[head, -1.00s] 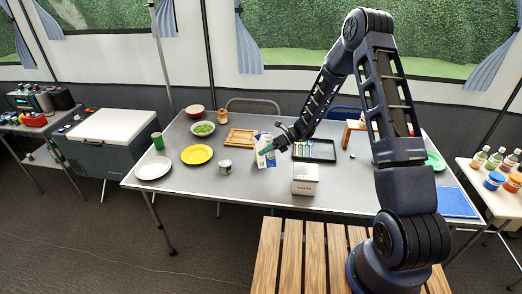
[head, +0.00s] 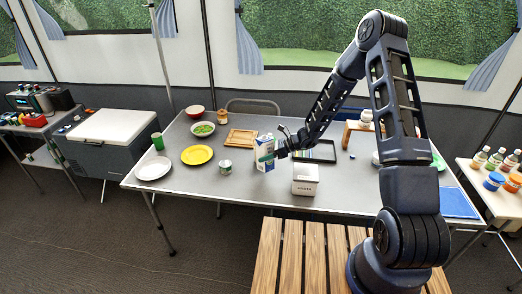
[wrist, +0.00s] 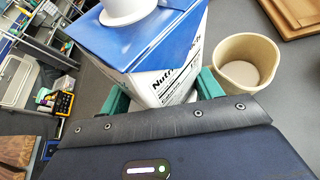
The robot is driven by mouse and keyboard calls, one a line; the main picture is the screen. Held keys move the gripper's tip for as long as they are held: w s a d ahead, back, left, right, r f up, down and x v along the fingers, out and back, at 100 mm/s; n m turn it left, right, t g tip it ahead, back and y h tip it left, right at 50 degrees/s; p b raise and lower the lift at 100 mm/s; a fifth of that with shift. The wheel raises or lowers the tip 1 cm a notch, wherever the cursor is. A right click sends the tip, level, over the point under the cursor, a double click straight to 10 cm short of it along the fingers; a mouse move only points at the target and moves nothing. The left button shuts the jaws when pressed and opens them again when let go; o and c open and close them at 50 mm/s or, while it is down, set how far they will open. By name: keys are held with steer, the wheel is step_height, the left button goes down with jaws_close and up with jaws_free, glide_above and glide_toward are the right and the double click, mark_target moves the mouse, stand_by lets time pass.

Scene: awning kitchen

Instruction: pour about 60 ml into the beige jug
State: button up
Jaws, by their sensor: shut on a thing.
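A blue and white carton (head: 265,152) with a white spout or cap stands close to upright above the table. My gripper (head: 277,153) is shut on its sides. The carton also shows large in the wrist view (wrist: 150,45), between the green finger pads. The beige jug (wrist: 245,62) shows in the wrist view, right of the carton and apart from it. It is upright, open-topped, and I see its inner floor with no clear liquid. I cannot make out the jug in the head view; the carton and gripper may hide it.
A wooden tray (head: 241,138) lies left of the carton, and a small can (head: 225,167) stands nearer the front. A dark tray (head: 323,152) lies to the right.

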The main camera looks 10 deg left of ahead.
mark_target(264, 145)
steer(key=shift+r+n+t+y, duration=0.4)
steer(key=shift+r+n+t, duration=0.3)
steer(key=shift+r, duration=0.55)
stand_by(0.7)
